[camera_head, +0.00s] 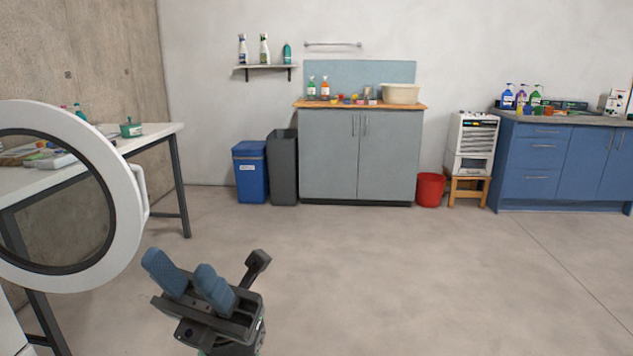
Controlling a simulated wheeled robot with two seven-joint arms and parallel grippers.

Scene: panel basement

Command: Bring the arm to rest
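My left gripper (182,269) is low in the head view, left of the middle, above the bare floor. Its two blue fingers stand apart with a gap between them, and nothing is held there. My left arm behind it is mostly cut off by the lower edge. The gripper is to the right of a round white door (128,222) with a dark glass centre, and a gap shows between them. My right gripper is not in view.
The door's handle (141,190) faces the gripper side. A white table (158,132) stands behind the door. Bins, a grey cabinet (340,155), a red bucket (430,189) and blue cabinets (540,165) line the far wall. The floor (400,280) at middle and right is clear.

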